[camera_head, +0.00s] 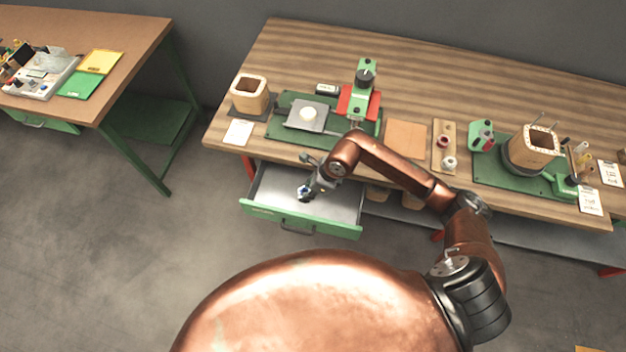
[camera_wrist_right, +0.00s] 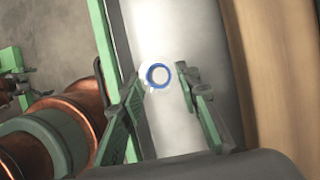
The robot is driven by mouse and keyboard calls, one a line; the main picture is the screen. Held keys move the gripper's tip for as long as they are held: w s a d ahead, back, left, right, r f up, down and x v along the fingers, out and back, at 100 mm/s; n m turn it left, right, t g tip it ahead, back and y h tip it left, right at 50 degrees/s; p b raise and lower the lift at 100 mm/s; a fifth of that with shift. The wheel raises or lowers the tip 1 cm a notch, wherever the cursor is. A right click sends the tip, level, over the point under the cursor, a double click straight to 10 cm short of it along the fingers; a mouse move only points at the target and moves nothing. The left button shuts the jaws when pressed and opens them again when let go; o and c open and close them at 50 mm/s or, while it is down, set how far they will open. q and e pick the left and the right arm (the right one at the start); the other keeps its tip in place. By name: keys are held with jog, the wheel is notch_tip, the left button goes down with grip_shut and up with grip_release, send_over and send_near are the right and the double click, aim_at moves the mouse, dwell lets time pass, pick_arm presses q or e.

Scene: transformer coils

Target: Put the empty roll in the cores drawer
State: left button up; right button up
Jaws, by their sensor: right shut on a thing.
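The empty roll (camera_head: 304,191) is small, white and blue, and shows in the head view at the tip of my right gripper (camera_head: 308,190). In the right wrist view the roll (camera_wrist_right: 158,76) shows end-on as a blue ring with white around it, between the fingertips of my right gripper (camera_wrist_right: 160,84), which is shut on it. The drawer (camera_head: 280,217) is pulled out below the table's front edge, with a green front and a bare grey-white inside. The gripper and roll are over the drawer's inside; their exact height above its floor is hard to tell. My left gripper is out of view.
The wooden workbench (camera_head: 420,75) is above and behind the drawer. It holds a wooden coil form (camera_head: 249,93), a green winding station (camera_head: 287,102) and a second coil on a green base (camera_head: 531,148). A brown table (camera_head: 110,30) stands at the left. The floor in front is clear.

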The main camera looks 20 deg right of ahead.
send_over(305, 206)
jog(key=f, duration=0.4)
jog(key=d+f, duration=0.1)
jog(key=f, duration=0.1)
jog(key=shift+s+f+b, duration=0.15)
jog(key=shift+s+b, duration=0.25)
jog(key=shift+f, duration=1.85)
jog(key=shift+b, duration=0.3)
jog(key=shift+f, duration=0.15)
jog(key=o, duration=0.9)
jog(key=shift+d+r, duration=0.1)
jog(key=shift+r, duration=0.45)
jog(key=p+v, duration=0.1)
jog(key=v, duration=1)
jog(key=shift+s+r+p, duration=0.1)
jog(key=shift+r+p, duration=0.05)
jog(key=shift+p, duration=0.2)
